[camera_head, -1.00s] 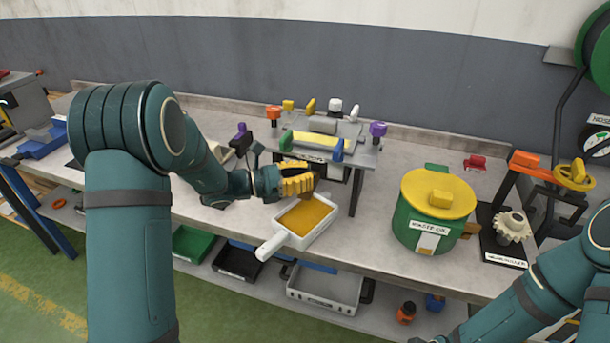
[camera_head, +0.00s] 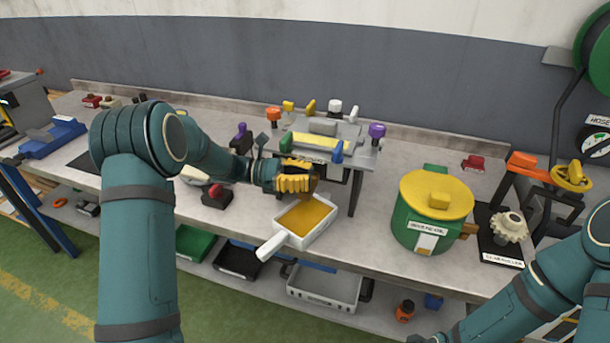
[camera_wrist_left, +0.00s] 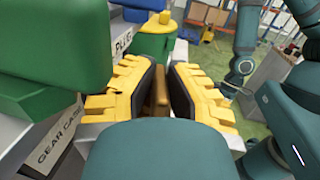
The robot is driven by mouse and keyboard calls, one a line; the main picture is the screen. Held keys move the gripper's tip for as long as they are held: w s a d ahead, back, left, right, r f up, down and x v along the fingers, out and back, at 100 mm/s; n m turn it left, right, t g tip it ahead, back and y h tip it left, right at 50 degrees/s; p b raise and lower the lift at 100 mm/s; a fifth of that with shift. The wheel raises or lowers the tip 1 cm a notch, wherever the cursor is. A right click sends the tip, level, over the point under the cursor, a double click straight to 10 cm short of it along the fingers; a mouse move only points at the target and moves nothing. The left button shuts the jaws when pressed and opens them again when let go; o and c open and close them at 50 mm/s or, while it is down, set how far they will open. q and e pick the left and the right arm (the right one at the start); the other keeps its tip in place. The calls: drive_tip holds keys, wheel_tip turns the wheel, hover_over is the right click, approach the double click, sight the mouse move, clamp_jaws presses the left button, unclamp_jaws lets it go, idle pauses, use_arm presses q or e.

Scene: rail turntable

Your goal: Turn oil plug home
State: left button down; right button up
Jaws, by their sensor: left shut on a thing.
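My left gripper (camera_head: 312,184) is under the front of the gear case (camera_head: 318,143), which stands on a raised stand. In the left wrist view its yellow fingers with black pads (camera_wrist_left: 168,92) are shut on a narrow brown piece, which I take to be the oil plug (camera_wrist_left: 160,88). In the head view the fingers hide the plug. Whether the plug is fully seated cannot be seen. A white pan (camera_head: 270,247) with amber oil sits on the bench just below the gripper.
A dark block with a red top (camera_head: 217,194) lies left of the gripper. Colored knobs, including a purple one (camera_head: 377,131), surround the gear case.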

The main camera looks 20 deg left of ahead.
use_arm(q)
drive_tip(key=shift+d, duration=0.1)
drive_tip(key=c, duration=1)
unclamp_jaws()
drive_tip(key=a, duration=0.4)
drive_tip(key=s+a, duration=0.1)
drive_tip(key=a, duration=0.7)
drive_tip(key=shift+s, duration=0.3)
